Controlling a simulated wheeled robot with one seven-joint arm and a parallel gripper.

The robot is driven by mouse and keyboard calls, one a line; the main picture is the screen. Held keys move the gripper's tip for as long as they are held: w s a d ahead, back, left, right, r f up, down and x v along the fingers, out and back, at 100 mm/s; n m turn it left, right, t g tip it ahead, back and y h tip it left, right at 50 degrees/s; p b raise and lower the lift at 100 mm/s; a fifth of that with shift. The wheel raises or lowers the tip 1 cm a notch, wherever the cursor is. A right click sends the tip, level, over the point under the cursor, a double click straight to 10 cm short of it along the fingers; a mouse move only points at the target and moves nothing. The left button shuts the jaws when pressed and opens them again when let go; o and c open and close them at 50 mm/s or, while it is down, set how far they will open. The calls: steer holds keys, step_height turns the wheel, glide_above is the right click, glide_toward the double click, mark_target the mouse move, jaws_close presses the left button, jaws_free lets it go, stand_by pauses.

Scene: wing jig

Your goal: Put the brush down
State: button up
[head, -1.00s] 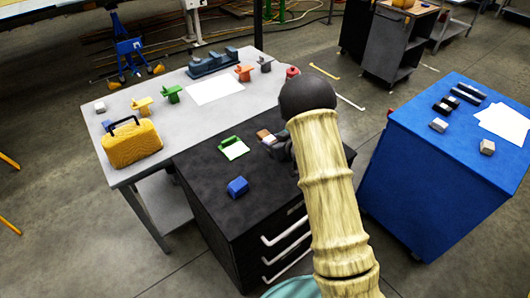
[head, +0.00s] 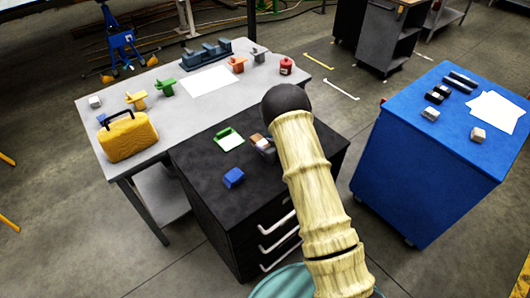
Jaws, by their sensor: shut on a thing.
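The brush (head: 256,139), a small brown and pale piece, shows just left of my arm, over the dark top of the black drawer cabinet (head: 200,205). My gripper (head: 265,151) is a small grey shape at the brush, partly hidden behind my arm. It is shut on the brush. I cannot tell whether the brush touches the cabinet top or is held a little above it.
On the cabinet top are a green-edged white tray (head: 229,139) and a blue block (head: 234,177). A grey table (head: 120,110) behind holds a yellow case (head: 127,137) and several coloured parts. A blue cabinet (head: 425,160) stands right.

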steer(key=shift+f+p, duration=0.45)
steer(key=shift+f, duration=1.55)
steer(key=shift+a+f, duration=0.1)
steer(key=shift+f, duration=0.1)
steer(key=o, duration=1)
steer(key=shift+r, duration=0.1)
